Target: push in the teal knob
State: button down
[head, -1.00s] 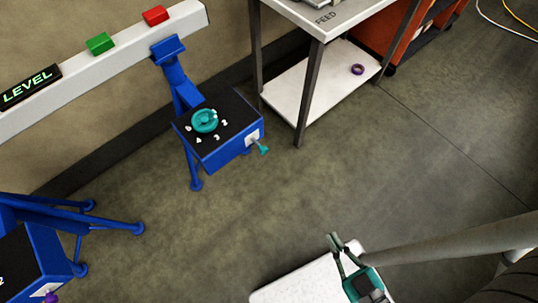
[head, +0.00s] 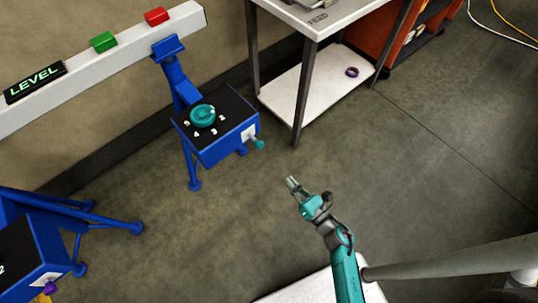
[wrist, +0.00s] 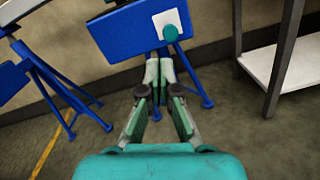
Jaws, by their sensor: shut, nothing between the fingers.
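The teal knob (head: 259,144) sticks out from a pale plate on the side of a blue stand (head: 226,146) in the head view. It also shows in the wrist view (wrist: 170,34), just above and beyond my fingertips. My gripper (head: 291,182) is shut and empty. In the head view it is apart from the knob, to its lower right. In the wrist view the fingers (wrist: 159,70) come together below the knob. A teal dial (head: 203,116) with numbers around it sits on the stand's black top.
A table with a lower white shelf (head: 312,95) stands right of the stand, with a purple ring (head: 352,72) on it. A second blue stand (head: 40,262) is at lower left. A white beam (head: 130,43) carries a LEVEL sign (head: 35,82). Floor between gripper and stand is clear.

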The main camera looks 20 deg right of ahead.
jog(key=w+d+f+n, duration=0.2)
jog(key=n, duration=0.2)
send_near(261, 146)
jog(key=shift+g+y, duration=0.3)
jog(key=shift+y, duration=0.1)
jog(key=x, duration=0.7)
jog(key=shift+w+d, duration=0.2)
jog(key=shift+d, duration=0.1)
jog(key=shift+x, duration=1.9)
jog(key=shift+r, duration=0.1)
